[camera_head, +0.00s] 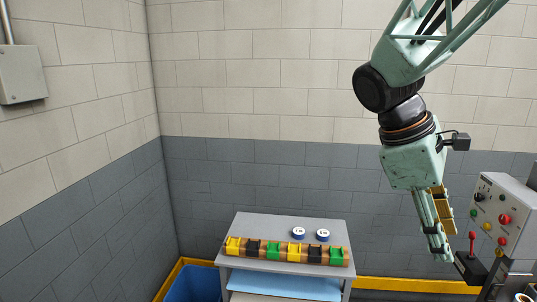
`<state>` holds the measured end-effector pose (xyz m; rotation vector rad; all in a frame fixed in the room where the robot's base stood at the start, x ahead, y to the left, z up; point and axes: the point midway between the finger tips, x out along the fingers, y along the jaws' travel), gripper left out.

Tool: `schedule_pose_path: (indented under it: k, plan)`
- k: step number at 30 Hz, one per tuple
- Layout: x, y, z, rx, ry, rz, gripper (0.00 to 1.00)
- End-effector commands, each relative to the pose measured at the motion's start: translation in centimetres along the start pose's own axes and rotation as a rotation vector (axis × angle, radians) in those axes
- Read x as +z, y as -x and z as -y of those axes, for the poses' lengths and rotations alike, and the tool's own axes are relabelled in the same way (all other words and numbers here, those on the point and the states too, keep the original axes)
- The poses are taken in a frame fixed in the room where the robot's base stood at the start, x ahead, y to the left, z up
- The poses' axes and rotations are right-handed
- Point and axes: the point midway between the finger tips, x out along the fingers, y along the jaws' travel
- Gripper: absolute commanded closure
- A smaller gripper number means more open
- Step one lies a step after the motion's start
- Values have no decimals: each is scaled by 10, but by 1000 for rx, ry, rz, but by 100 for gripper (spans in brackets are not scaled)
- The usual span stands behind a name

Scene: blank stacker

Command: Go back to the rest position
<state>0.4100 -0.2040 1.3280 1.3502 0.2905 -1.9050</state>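My gripper (441,254) hangs at the right, at the end of the mint-green arm, with its fingers pointing down. It is to the right of the grey table (231,262), beside the control box. The fingers are seen nearly edge-on, so I cannot tell whether they are open or shut. A yellow part (443,207) shows just behind the fingers; I cannot tell whether it belongs to the gripper. I see no held object at the fingertips.
An orange-brown rack (287,252) with yellow, black and green blocks lies on the table, with two blue-and-white round pieces (298,232) (322,235) behind it. A grey control box (505,215) with knobs and a red lever (472,243) stands close right. A blue bin (194,284) is left.

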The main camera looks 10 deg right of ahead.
Motion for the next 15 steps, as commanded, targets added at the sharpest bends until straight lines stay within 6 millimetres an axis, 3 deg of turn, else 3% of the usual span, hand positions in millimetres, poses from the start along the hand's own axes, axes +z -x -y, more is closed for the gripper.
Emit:
schedule_pose_path:
  k: [15]
  plan:
    - [-9,19,78,-32,-253,-200,64]
